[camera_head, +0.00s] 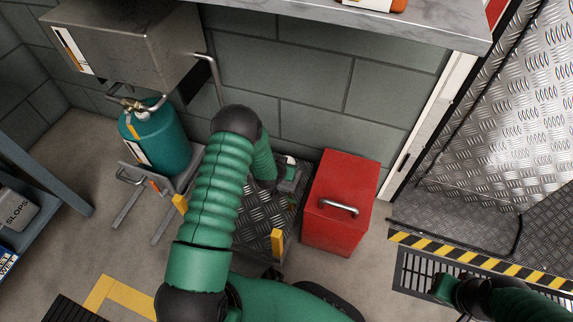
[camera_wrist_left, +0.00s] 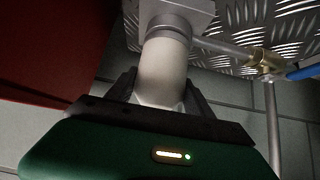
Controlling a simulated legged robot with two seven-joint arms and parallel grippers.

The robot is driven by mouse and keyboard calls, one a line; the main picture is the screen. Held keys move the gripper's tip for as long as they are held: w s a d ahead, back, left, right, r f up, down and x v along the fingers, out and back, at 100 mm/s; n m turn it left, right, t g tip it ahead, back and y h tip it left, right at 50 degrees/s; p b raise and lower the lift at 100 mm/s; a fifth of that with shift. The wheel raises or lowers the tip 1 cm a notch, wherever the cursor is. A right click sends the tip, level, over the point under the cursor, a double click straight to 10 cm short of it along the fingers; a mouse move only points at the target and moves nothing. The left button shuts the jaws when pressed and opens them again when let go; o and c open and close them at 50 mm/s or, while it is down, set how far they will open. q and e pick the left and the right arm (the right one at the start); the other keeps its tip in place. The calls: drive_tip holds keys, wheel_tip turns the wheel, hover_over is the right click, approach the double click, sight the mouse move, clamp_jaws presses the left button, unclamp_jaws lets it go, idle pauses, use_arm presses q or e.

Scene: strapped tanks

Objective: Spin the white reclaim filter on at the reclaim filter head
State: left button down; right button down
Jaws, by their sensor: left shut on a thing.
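In the left wrist view the white filter (camera_wrist_left: 162,72) is a pale cylinder between the two dark fingers of my left gripper (camera_wrist_left: 160,96), which is shut on it. The filter's far end meets a grey collar under a blocky grey head (camera_wrist_left: 185,12). I cannot tell whether they are threaded together or only touching. In the head view my left gripper (camera_head: 286,180) is low beside the red box, over the tread-plate stand, and mostly hidden by my green arm.
A red box (camera_head: 340,205) stands close right of my left gripper. A teal tank (camera_head: 155,138) stands at left beneath a steel cabinet (camera_head: 125,45). A grey counter (camera_head: 400,22) overhangs at the top. A brass fitting (camera_wrist_left: 263,59) and pipe run beside the filter head.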

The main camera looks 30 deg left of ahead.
idle(0.3)
use_arm(q)
drive_tip(key=shift+a+m+h, duration=0.2)
drive_tip(key=shift+m+h, duration=0.7)
drive_tip(key=shift+m, duration=0.2)
drive_tip(key=shift+d+m+h, duration=0.15)
drive_tip(key=shift+m+h, duration=0.85)
drive_tip(key=shift+m, duration=0.3)
